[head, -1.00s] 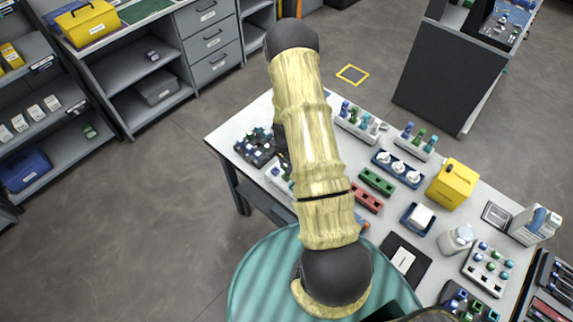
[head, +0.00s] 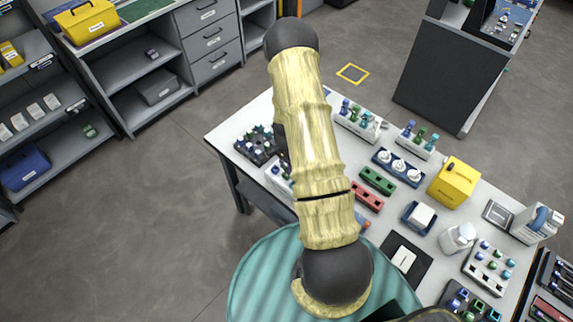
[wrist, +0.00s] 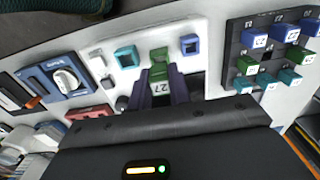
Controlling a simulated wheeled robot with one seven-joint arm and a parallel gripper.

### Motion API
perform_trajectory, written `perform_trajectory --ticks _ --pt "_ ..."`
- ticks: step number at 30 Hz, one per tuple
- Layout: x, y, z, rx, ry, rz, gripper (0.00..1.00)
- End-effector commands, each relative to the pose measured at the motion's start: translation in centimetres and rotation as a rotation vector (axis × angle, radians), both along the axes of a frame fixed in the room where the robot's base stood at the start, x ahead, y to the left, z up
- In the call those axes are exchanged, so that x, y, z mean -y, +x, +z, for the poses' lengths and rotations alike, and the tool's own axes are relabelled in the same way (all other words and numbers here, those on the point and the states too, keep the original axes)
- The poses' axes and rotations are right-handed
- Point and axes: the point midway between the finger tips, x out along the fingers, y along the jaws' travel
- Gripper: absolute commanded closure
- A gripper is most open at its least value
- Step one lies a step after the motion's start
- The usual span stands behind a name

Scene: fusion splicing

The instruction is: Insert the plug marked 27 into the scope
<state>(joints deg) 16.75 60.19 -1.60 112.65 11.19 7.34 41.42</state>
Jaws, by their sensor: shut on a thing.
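The plug marked 27 (wrist: 159,88) is between the dark purple fingers of my gripper (wrist: 160,92) in the wrist view, with its white number label facing the camera. My gripper is shut on it. The plug points at a white block with coloured square ports (wrist: 110,48), in line with the green middle port (wrist: 158,55). A teal port (wrist: 127,56) is to its left and a blue port (wrist: 190,45) to its right. I cannot tell whether the plug's tip is inside the green port. My arm hides the gripper and plug in the head view. No label clearly identifies the scope.
A dark rack (wrist: 233,47) of numbered blue, green and teal plugs stands close on the right. A blue-framed unit with a white round part (wrist: 66,80) is on the left. In the head view, a yellow box (head: 453,183) and several trays crowd the white table (head: 222,133).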

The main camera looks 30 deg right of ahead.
Motion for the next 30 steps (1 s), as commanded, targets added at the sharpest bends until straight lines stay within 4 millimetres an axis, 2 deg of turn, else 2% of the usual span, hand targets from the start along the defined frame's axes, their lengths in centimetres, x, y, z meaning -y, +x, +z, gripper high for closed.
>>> perform_trajectory --ticks 13,30 --pt "0.0 0.0 0.0 0.000 0.000 0.000 0.97" --pt "0.0 0.0 -1.1 0.000 0.000 0.000 0.97"
